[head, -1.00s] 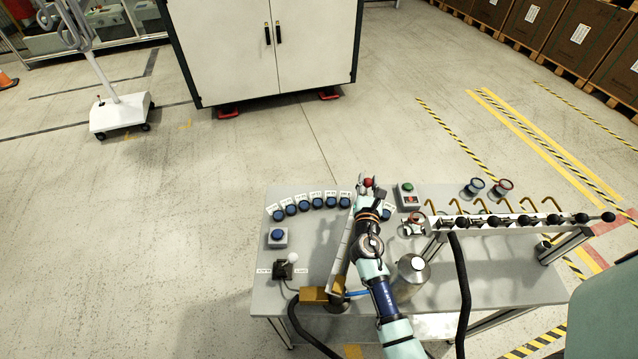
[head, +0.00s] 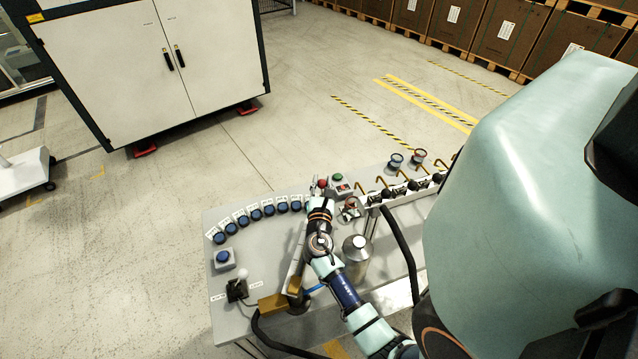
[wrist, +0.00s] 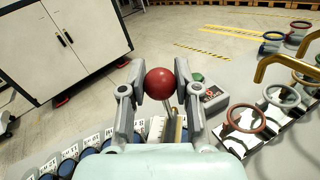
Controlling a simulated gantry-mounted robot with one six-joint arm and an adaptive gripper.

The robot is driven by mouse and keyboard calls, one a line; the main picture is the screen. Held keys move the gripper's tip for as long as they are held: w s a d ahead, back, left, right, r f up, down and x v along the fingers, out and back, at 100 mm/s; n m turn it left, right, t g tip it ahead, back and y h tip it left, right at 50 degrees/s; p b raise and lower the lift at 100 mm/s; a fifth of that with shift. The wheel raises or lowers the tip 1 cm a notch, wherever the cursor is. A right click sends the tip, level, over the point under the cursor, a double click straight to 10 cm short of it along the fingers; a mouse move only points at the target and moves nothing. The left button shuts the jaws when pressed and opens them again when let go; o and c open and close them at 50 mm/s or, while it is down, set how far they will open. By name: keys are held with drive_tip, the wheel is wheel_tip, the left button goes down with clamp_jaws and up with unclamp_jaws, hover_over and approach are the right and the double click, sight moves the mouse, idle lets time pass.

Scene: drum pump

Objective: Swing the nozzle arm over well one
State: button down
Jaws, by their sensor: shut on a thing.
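The nozzle arm (head: 297,247) is a long pale beam running from a brass block (head: 273,304) near the bench's front up to a red ball knob (head: 322,183). My gripper (head: 321,187) is shut on this knob. In the wrist view the red ball (wrist: 160,84) sits between the two grey fingers of my gripper (wrist: 160,88). Several blue-topped wells (head: 256,214) with white labels stand in an arc left of the gripper.
A grey box with a green button (head: 337,178) is close right of the knob. A steel canister (head: 356,256), a black hose (head: 400,240) and a row of valves with brass pipes (head: 408,186) stand to the right. A blue button box (head: 222,257) and a white-knobbed lever (head: 242,278) are on the left.

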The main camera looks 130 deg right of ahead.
drive_tip(key=c, duration=1.1)
unclamp_jaws()
drive_tip(key=shift+s+a+r, duration=0.1)
drive_tip(key=shift+s, duration=0.05)
drive_tip(key=shift+c, duration=0.2)
drive_tip(key=o, duration=0.3)
drive_tip(key=shift+s+a, duration=0.1)
drive_tip(key=shift+a, duration=0.05)
drive_tip(key=shift+w+a, duration=0.25)
drive_tip(key=shift+w, duration=0.2)
drive_tip(key=v, duration=1.1)
